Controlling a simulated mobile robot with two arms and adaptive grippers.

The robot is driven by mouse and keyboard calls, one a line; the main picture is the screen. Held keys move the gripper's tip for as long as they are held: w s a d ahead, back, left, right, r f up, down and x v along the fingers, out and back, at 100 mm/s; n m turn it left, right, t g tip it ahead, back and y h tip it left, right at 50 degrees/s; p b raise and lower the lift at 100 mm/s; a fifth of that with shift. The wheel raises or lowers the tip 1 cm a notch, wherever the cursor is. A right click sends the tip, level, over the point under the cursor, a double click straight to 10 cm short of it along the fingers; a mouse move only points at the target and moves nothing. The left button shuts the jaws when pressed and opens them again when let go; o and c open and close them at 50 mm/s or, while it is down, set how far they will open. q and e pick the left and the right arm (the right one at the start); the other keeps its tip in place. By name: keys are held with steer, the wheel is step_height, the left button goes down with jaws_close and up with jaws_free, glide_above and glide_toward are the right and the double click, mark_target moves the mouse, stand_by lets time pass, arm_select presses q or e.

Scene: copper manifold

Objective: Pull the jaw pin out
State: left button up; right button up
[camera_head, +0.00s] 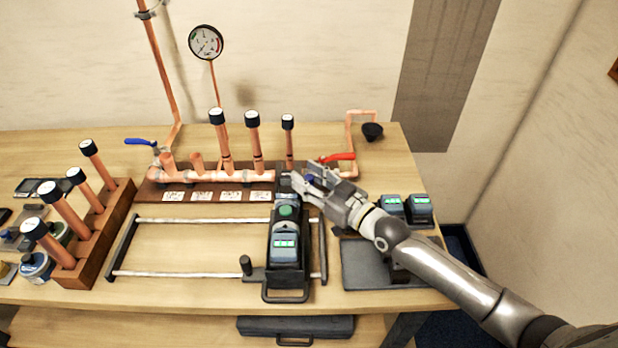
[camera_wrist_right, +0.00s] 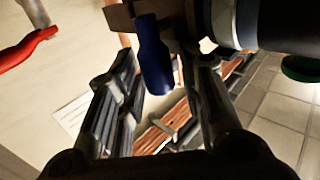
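The black press tool (camera_head: 285,275) with a green button (camera_head: 288,212) stands on the rail frame, its front end at the copper manifold (camera_head: 215,175). My right gripper (camera_head: 306,183) is at the right side of the tool's front end. In the right wrist view its two ridged fingers (camera_wrist_right: 165,105) are spread apart. A blue piece (camera_wrist_right: 155,65), which looks like the jaw pin's grip, shows between them towards their far ends. I cannot tell whether a finger touches it. A small blue patch (camera_head: 310,179) also shows by the fingers in the head view. My left gripper is out of view.
A red valve handle (camera_head: 338,157) is close behind my right gripper, and capped copper pipes (camera_head: 253,140) stand upright on the manifold. Green-lit batteries (camera_head: 420,206) stand to the right above a dark tray (camera_head: 365,265). A wooden rack (camera_head: 110,220) of capped pipes is at left.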

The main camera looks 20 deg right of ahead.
steer(key=c, duration=0.5)
jaws_close()
steer(key=shift+d+f, duration=0.15)
steer(key=shift+d, duration=0.15)
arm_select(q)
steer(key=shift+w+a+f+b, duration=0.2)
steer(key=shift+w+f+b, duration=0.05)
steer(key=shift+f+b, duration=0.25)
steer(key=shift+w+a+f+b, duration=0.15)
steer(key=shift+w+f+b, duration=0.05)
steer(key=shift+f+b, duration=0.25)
arm_select(e)
steer(key=d, duration=0.2)
steer(key=s+d, duration=0.1)
steer(key=d, duration=0.1)
steer(key=shift+s+d, duration=0.15)
steer(key=shift+o, duration=2.4)
jaws_free()
steer(key=shift+d, duration=0.1)
steer(key=o, duration=0.3)
steer(key=shift+s+d, duration=0.15)
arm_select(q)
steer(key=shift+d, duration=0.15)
arm_select(e)
steer(key=shift+o, duration=0.2)
